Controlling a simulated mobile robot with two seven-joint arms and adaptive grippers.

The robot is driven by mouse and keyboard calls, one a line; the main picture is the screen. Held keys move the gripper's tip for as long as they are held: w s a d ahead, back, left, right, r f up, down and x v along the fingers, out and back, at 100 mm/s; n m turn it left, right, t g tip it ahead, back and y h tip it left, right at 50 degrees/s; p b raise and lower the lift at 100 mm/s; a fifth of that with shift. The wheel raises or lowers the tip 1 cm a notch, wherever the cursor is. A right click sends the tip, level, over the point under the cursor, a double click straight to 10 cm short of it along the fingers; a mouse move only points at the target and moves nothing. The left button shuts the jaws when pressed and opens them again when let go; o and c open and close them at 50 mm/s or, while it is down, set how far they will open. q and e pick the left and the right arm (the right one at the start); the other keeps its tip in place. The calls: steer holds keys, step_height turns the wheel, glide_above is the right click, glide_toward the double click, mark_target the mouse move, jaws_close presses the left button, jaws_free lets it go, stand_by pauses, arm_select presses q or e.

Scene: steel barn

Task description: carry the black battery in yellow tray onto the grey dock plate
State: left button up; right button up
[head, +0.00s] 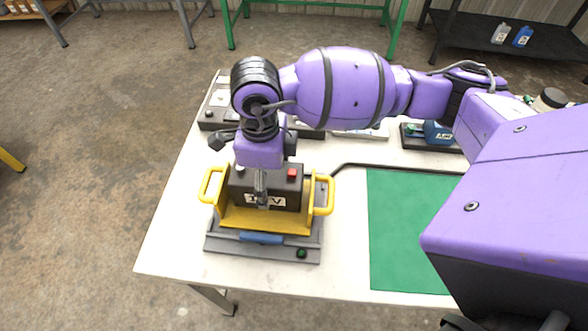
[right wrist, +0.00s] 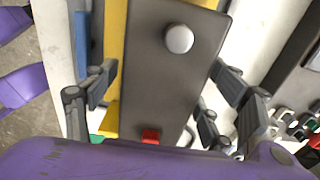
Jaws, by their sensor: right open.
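The black battery (head: 290,184) stands upright in the yellow tray (head: 265,220), with a red terminal and a pale one on top. The tray, with a handle at each end, appears to rest on the grey dock plate (head: 225,246), which has a blue bar and a green button in front. My right gripper (head: 262,182) points down over the battery, one finger in front of its face. In the right wrist view, the open fingers (right wrist: 165,88) straddle the battery (right wrist: 165,60), with gaps visible on both sides. The rear finger is mostly hidden in the head view. My left gripper is out of view.
A green mat (head: 405,225) lies right of the plate, with a black cable (head: 365,166) behind it. A grey device (head: 215,112) stands behind the tray. A blue item on a dark base (head: 437,132) stands at the table's back right. The white tabletop's front left is clear.

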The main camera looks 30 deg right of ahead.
step_height(320, 180, up, 11)
steer(key=shift+r, duration=0.2)
stand_by(0.6)
